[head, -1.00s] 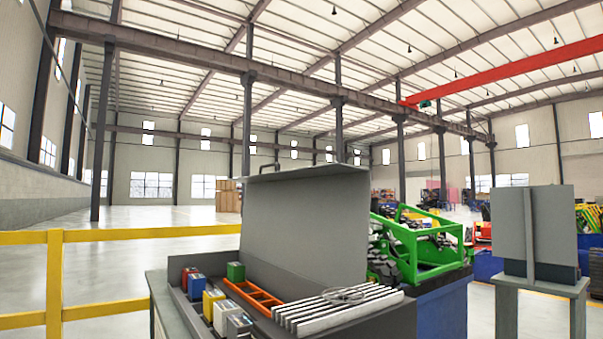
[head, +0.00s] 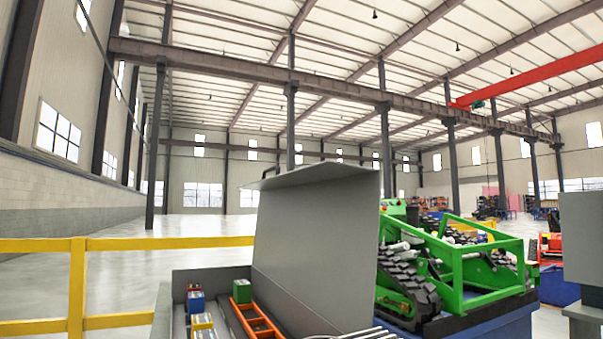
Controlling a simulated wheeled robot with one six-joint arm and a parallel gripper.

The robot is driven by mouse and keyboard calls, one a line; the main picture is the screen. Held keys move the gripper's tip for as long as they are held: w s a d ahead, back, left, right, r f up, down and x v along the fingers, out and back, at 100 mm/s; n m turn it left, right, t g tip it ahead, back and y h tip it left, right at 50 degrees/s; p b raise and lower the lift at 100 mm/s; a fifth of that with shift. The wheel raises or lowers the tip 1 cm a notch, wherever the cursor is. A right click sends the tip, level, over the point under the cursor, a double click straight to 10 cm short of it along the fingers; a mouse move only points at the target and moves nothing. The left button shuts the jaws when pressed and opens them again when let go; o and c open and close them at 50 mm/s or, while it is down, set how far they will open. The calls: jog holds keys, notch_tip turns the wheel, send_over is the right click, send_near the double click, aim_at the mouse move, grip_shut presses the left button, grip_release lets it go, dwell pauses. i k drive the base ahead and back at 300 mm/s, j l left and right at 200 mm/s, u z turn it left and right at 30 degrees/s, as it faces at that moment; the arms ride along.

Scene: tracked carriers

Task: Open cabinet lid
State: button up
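The grey cabinet lid (head: 318,250) stands raised, tilted near upright, in the middle of the head view. A dark handle (head: 270,171) shows at its top edge. Below it the open cabinet (head: 178,312) shows its left wall and part of its inside. Inside are several small coloured boxes, among them a yellow one (head: 202,322), and an orange ladder-like rack (head: 252,322). The cabinet's front is cut off by the bottom of the picture. My gripper is not in view.
A green tracked carrier (head: 470,275) stands to the right, close behind the lid. A grey panel or box (head: 590,245) stands at the right edge. A yellow railing (head: 78,285) runs across the left. Open floor (head: 210,227) lies behind the railing.

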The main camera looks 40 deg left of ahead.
aim_at(318, 230)
jog(key=i, duration=1.8)
jog(key=i+u, duration=0.1)
jog(key=i, duration=0.7)
jog(key=i+l+u, duration=0.15)
jog(key=i, duration=0.65)
jog(key=i+l+u, duration=0.1)
jog(key=u, duration=1.65)
